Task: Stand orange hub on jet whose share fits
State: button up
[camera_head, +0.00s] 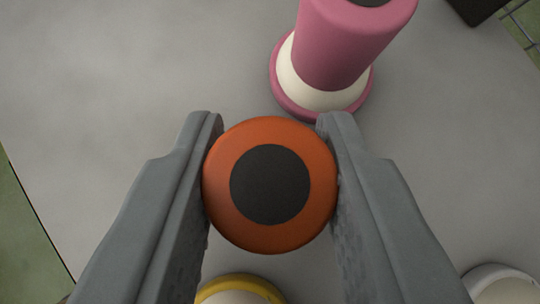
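The orange hub (222,203) is a round orange piece with a black disc on its top. It sits between the two grey fingers of my gripper (270,165), which touch it on its left and right sides. I see it from straight above, so its underside and its height over the surface are hidden. No jet can be made out for certain in this view.
A pink column with a cream band (345,45) stands just beyond the hub on the grey surface (110,90). A yellow-rimmed piece (240,290) and a white round piece (500,285) show at the bottom edge. A dark object (475,8) is at top right. The left is clear.

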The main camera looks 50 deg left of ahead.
aim_at(269, 191)
grip_shut()
notch_tip(269, 191, up, 10)
jog(key=shift+r, duration=0.1)
